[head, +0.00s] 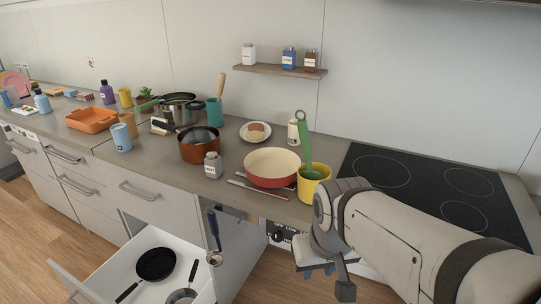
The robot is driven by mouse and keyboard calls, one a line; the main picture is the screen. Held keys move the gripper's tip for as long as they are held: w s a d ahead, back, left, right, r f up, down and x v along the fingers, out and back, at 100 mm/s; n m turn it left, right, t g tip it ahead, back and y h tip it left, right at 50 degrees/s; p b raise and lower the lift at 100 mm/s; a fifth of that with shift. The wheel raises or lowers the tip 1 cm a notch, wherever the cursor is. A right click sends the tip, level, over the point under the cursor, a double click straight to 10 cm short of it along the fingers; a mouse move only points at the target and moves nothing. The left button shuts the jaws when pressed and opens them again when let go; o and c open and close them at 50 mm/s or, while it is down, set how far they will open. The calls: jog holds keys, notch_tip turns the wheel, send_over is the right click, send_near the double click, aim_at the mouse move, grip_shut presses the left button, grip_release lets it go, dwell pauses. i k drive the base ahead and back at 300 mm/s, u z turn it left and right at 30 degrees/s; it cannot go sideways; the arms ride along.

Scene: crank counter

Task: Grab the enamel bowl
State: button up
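A round, shallow vessel, red outside and cream inside (272,163), stands upright on the counter, left of the cooktop. It looks like the enamel bowl, and it seems empty. My gripper (328,277) hangs in front of the counter's edge, lower and to the right of the bowl, pointing down and apart from it. My forearm comes in from the lower right. The finger gap is not clear from this angle, and I see nothing held.
A yellow mug (313,187) with a green utensil stands close right of the bowl. Cutlery (258,189) and a grey-blue jar (213,165) are in front and left. An open drawer (135,290) holds pans.

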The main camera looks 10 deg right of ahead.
aim_at(267, 167)
jog(key=z, duration=5.65)
jog(key=k, duration=0.95)
jog(key=u, duration=5.75)
